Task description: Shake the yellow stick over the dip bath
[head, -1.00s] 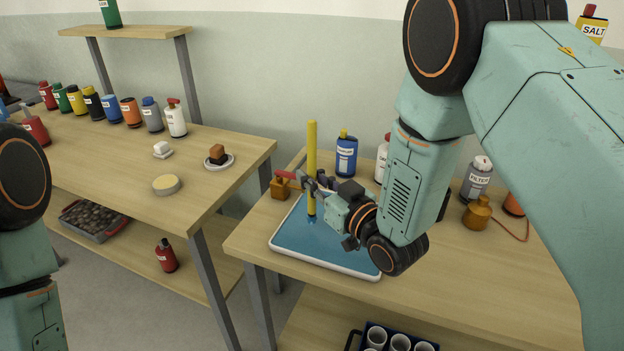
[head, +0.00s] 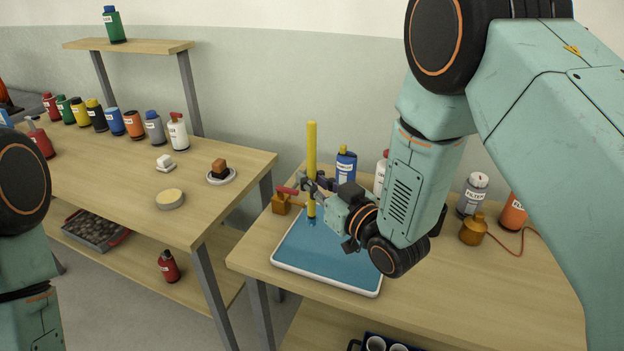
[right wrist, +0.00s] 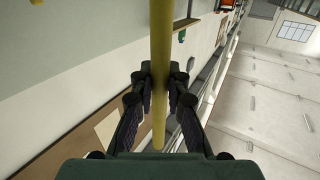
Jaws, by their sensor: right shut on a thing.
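The yellow stick (head: 312,150) stands upright in my right gripper (head: 312,186), which is shut on its lower part. The stick also shows in the right wrist view (right wrist: 161,60), between the two dark fingers of the right gripper (right wrist: 161,85). The dip bath (head: 320,262) is a white-rimmed tray of blue liquid on the right-hand table. The stick's lower end, with a blue tip, is over the back left part of the bath; I cannot tell whether it touches the liquid. My left arm shows at the left edge, but its gripper is out of view.
Another amber jar (head: 474,229) and a grey bottle (head: 473,195) are to the right. The left table (head: 120,170) holds several bottles and small dishes; a floor gap separates the tables.

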